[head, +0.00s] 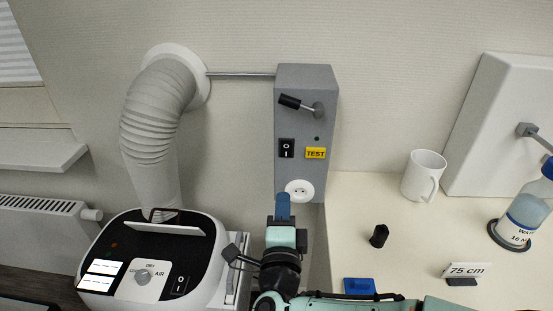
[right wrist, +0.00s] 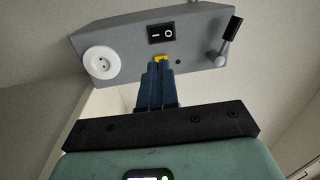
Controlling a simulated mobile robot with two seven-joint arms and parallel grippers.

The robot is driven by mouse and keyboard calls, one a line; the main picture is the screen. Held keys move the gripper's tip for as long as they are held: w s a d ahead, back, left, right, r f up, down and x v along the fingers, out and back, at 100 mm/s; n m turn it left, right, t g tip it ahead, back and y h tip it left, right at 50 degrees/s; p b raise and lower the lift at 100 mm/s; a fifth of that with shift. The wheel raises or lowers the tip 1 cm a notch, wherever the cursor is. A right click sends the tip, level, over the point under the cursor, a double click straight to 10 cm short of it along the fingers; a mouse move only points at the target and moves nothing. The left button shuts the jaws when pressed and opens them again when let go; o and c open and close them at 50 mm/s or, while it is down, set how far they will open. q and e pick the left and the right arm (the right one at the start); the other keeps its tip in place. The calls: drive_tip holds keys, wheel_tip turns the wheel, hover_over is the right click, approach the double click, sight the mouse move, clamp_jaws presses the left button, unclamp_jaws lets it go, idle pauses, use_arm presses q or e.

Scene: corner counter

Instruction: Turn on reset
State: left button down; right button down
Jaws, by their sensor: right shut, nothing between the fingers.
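A grey wall box (head: 290,90) carries a black lever (head: 300,105) at the top, a black O/I rocker switch (head: 286,148), a yellow TEST label (head: 315,153), a small dark green spot (head: 317,139) and a white round socket (head: 299,190). I can read no "reset" label. My right gripper (head: 283,198) is shut and empty, pointing up at the lower part of the box. In the right wrist view its blue fingers (right wrist: 158,66) partly cover the yellow label (right wrist: 161,58); the rocker switch (right wrist: 161,33) stays visible. I cannot tell whether the fingertips touch the box. My left gripper is not in view.
A portable air conditioner (head: 205,240) with a wide hose (head: 160,120) stands at the left. The right counter (head: 360,215) holds a white mug (head: 424,175), a small black object (head: 379,236), a blue block (head: 359,286), a "75 cm" sign (head: 466,270) and a water bottle (head: 525,215).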

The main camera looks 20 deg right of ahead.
sight(289, 146)
drive_tip(key=shift+s+r+m, duration=0.3)
drive_tip(key=shift+r+m, duration=0.1)
drive_tip(key=shift+r, duration=0.25)
drive_tip(key=p+x, duration=0.2)
drive_tip(key=x, duration=1.2)
drive_tip(key=shift+d, duration=0.1)
drive_tip(key=shift+w+d+r+g+p, duration=0.15)
drive_tip(key=shift+r+g+p, duration=0.2)
drive_tip(key=shift+p, duration=0.55)
drive_tip(key=shift+r, duration=0.1)
drive_tip(key=shift+d, duration=0.1)
